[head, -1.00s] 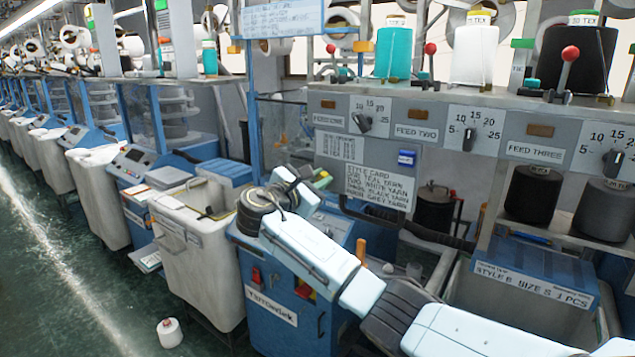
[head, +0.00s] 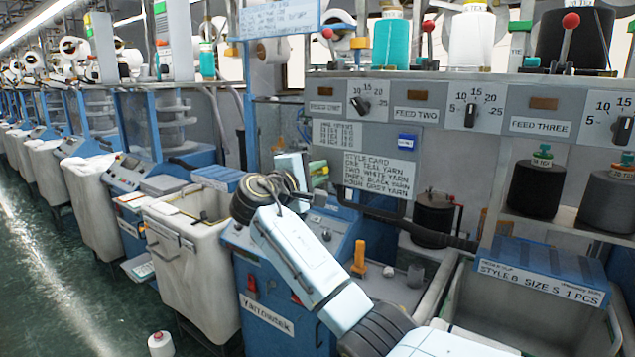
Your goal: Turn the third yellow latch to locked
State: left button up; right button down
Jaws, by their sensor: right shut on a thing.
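My right arm comes in from the lower right, and its wrist is above the blue machine cabinet (head: 262,335). My right gripper (head: 318,197) is beyond the wrist, small and partly hidden by it. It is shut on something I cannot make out. A small green and yellow piece (head: 320,172) shows just behind it; whether they touch is unclear. An upright orange-yellow lever (head: 359,258) stands on the cabinet, right of my forearm and apart from the gripper. I cannot pick out a row of yellow latches or tell which is third. My left gripper is not in view.
A grey panel (head: 425,95) with dials and red-knobbed levers runs above. A black handle bar (head: 420,231) crosses below the style card (head: 378,175). A white bin (head: 180,265) stands left, a grey bin (head: 530,325) right. A yarn cone (head: 161,345) is on the green floor.

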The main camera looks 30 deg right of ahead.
jog(key=shift+f+m+b, duration=0.2)
jog(key=shift+m+b, duration=0.6)
jog(key=shift+m, duration=0.2)
jog(key=c, duration=1.4)
grip_release()
jog(key=shift+r, duration=0.1)
jog(key=shift+a, duration=0.1)
jog(key=b+v, duration=0.2)
jog(key=v, duration=1.1)
jog(key=shift+s+a+b, duration=0.1)
jog(key=shift+s+b, duration=0.05)
jog(key=shift+b, duration=0.15)
